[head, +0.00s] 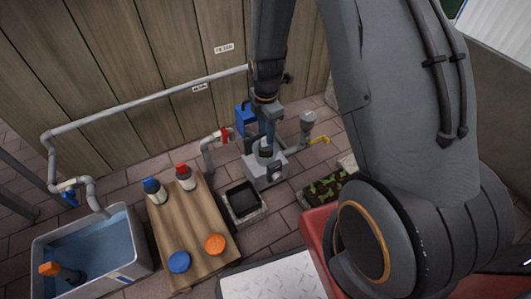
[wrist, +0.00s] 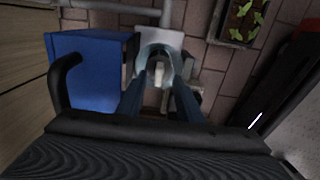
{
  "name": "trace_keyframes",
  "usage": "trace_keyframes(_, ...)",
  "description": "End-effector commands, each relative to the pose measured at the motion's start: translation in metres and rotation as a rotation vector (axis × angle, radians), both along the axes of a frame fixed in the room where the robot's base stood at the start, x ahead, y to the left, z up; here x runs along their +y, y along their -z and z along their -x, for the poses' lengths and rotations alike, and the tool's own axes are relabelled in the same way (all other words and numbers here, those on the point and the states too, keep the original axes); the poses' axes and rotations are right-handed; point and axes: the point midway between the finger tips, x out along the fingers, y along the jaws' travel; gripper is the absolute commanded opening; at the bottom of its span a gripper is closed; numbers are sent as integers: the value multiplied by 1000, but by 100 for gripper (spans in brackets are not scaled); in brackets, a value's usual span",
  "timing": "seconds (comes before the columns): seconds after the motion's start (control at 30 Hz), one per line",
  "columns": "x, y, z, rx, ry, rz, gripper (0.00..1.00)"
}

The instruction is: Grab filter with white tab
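A round, dark-topped filter (head: 265,152) sits in a pale grey housing (head: 266,175) on the floor, left of the planter. My gripper (head: 262,138) points down right above it. In the wrist view, my gripper's two blue-grey fingers (wrist: 160,82) stand apart on either side of a small white tab (wrist: 159,70). A rounded grey rim surrounds the tab. The fingers look open, and I see no clear contact with the tab. The fingers partly hide the filter's body.
A blue box (head: 244,118) stands close left of the gripper. A wooden table (head: 205,240) holds a blue-capped bottle (head: 154,190), a red-capped bottle (head: 185,177), and blue and orange caps. A water tub (head: 95,250), black-lined tray (head: 243,200), planter (head: 327,188) and wall pipes (head: 140,102) surround it.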

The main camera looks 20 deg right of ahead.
Motion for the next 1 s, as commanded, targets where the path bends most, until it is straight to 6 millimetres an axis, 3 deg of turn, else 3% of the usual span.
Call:
trace_keyframes(0.27,0,38,-2,1,1,0,33)
trace_keyframes(0.53,0,40,-1,0,1,0,33)
trace_keyframes(0.73,0,40,-1,0,1,0,1)
trace_keyframes(1.0,0,39,-1,0,1,0,0)
